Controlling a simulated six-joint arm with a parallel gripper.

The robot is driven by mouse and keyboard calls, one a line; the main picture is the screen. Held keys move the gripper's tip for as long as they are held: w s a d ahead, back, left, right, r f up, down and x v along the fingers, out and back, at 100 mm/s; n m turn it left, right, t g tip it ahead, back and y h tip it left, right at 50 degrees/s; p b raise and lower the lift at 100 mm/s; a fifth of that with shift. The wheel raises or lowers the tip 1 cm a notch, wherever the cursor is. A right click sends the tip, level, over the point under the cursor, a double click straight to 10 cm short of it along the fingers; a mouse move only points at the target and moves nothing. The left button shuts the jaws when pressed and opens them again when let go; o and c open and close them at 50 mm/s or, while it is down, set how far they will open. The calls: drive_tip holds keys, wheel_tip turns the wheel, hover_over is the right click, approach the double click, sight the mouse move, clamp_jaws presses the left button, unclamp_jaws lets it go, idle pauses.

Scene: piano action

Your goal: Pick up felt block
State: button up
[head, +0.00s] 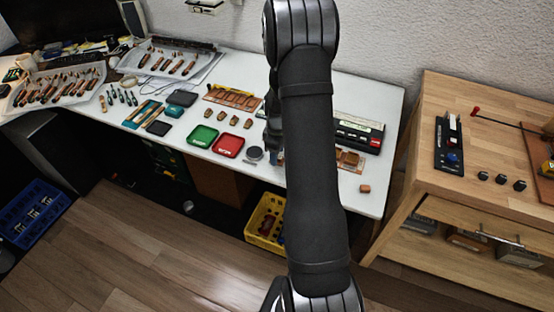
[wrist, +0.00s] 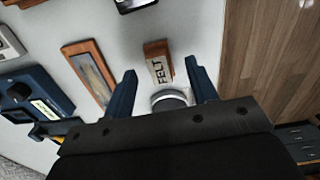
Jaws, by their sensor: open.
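The felt block (wrist: 158,62) is a small brown block with a pale face marked FELT. In the wrist view it lies on the white table beyond my fingertips, roughly in line with the gap between them. My gripper (wrist: 160,72) is open, with a dark blue finger on each side and nothing held. In the head view the gripper (head: 273,152) is low over the table, partly hidden by my arm. A small reddish-brown block (head: 365,188) lies near the table's front right there; its label is not readable, but it looks like the felt block.
A round grey-topped item (wrist: 170,98) shows between my fingers. A wood-framed piece (wrist: 92,72) and a dark blue device (wrist: 35,102) lie left of the block. In the head view a red tray (head: 228,146) and green tray (head: 202,136) stand left of my gripper.

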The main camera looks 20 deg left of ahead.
wheel_tip(320, 180, down, 2)
drive_tip(key=shift+f, duration=0.1)
drive_tip(key=c, duration=1)
drive_tip(key=shift+c, duration=0.2)
drive_tip(key=shift+r, duration=0.65)
drive_tip(key=r, duration=0.2)
drive_tip(key=d+r, duration=0.1)
drive_tip(key=shift+d+r, duration=0.15)
drive_tip(key=shift+r, duration=0.2)
drive_tip(key=d+r, duration=0.6)
drive_tip(key=d, duration=0.4)
drive_tip(key=shift+s+d, duration=0.15)
drive_tip(key=shift+d, duration=0.05)
